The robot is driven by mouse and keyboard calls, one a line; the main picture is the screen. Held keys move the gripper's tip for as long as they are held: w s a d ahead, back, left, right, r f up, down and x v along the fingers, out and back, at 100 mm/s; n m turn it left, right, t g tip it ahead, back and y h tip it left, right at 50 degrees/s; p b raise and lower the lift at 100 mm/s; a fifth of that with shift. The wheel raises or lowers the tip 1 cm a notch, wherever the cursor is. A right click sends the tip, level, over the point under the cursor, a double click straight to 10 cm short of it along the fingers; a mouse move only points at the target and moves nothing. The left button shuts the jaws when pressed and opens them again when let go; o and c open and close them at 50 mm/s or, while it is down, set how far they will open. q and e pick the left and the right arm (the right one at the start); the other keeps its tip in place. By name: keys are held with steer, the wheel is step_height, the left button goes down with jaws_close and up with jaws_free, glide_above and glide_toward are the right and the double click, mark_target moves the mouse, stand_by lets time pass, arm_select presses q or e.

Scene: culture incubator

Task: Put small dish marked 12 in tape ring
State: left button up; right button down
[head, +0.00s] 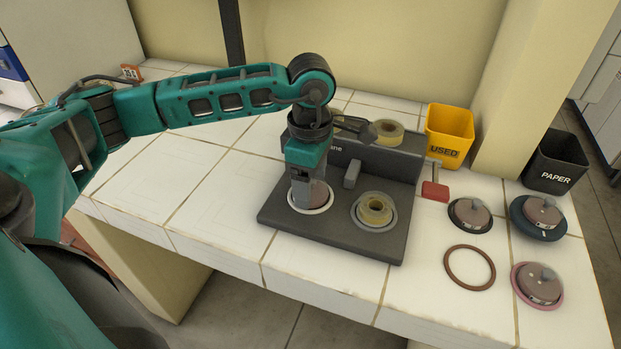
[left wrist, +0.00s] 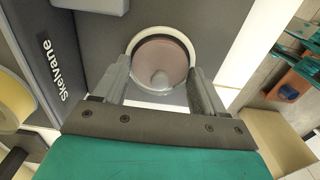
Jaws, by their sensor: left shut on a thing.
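My left gripper (head: 311,199) points down at the left white ring on the dark device. In the left wrist view, its two fingers (left wrist: 160,86) stand on either side of a round pinkish-brown dish (left wrist: 162,58) with a grey knob, which sits within the white ring (left wrist: 135,40). The gripper is shut on this dish; no number shows on it. A thin reddish-brown ring (head: 449,267) lies empty on the tiles. A tan tape roll (head: 376,208) sits on the device's right ring, and another roll (head: 388,130) lies on its raised back. My right gripper is not in view.
Three knobbed dishes stand at the right on a black ring (head: 453,222), a dark blue ring (head: 517,222) and a pink ring (head: 518,287); their labels are too small to read. A yellow USED bin (head: 447,140) and black PAPER bin (head: 556,165) stand behind.

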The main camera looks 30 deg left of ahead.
arm_select(q)
steer(key=o, duration=1.1)
steer(key=shift+f, duration=0.1)
steer(key=shift+c, duration=0.2)
steer(key=shift+r, duration=0.3)
step_height(320, 180, up, 12)
steer(key=shift+s+f, duration=0.15)
steer(key=shift+f, duration=0.05)
